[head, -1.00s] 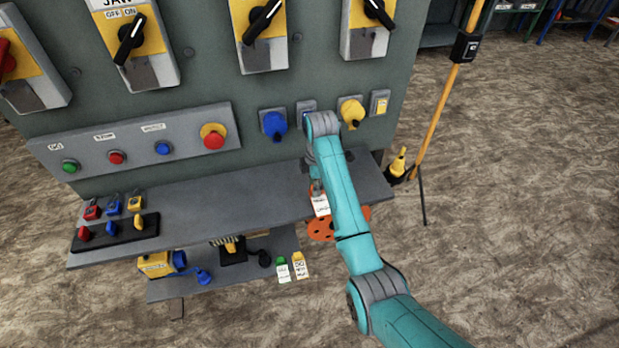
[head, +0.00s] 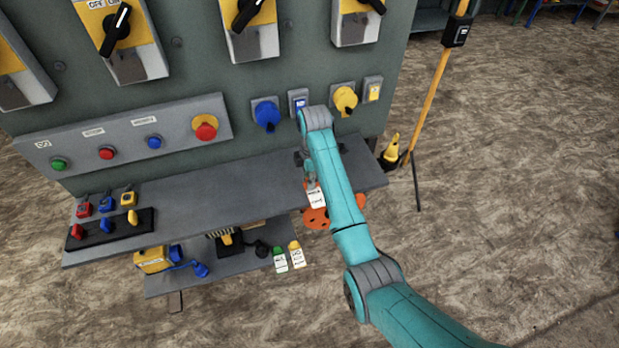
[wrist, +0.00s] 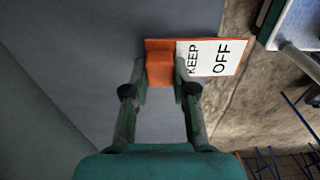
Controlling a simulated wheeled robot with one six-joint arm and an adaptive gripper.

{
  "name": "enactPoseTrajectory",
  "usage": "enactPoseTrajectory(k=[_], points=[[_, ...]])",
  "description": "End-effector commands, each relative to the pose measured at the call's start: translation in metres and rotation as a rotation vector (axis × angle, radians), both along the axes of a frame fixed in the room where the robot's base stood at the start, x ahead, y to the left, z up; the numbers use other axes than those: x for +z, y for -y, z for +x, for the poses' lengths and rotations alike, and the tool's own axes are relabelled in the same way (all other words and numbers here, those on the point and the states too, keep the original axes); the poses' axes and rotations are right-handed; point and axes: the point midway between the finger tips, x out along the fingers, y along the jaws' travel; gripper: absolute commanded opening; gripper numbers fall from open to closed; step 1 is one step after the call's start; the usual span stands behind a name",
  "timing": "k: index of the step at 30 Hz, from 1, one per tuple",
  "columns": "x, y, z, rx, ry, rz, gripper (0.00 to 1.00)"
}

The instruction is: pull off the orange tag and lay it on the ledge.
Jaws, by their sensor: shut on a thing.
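The orange tag, a flat plate with a white "KEEP OFF" label (wrist: 208,58), is held in my gripper (wrist: 160,84). In the wrist view both fingers close on the tag's orange block at its left end. The label end sticks out to the right past the ledge edge, over the floor. In the head view the tag (head: 315,196) shows at the front edge of the grey ledge (head: 220,190), near its right end. My arm hides most of my gripper there. I cannot tell whether the tag touches the ledge.
Padlocks on a black strip (head: 112,238) stand at the ledge's left end. A lower shelf (head: 215,272) holds a yellow-blue device, green and yellow tags and other items. An orange holed disc (head: 317,219) shows below the ledge. The ledge's middle is clear. A yellow post (head: 430,110) stands right.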

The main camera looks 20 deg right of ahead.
Motion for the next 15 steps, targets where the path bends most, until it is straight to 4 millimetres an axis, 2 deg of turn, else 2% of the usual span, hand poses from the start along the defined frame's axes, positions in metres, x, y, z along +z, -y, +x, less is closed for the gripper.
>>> enactPoseTrajectory(k=[10, 11, 14, 15], points=[[-0.0061, 0.0, -0.0002, 0.0, -0.001, 0.0, 0.0], [-0.006, 0.0, -0.0001, 0.0, -0.001, 0.0, 0.31], [-0.0059, 0.0, -0.0001, 0.0, -0.001, 0.0, 0.55], [-0.0058, 0.0, -0.0001, 0.0, -0.001, 0.0, 0.55]])
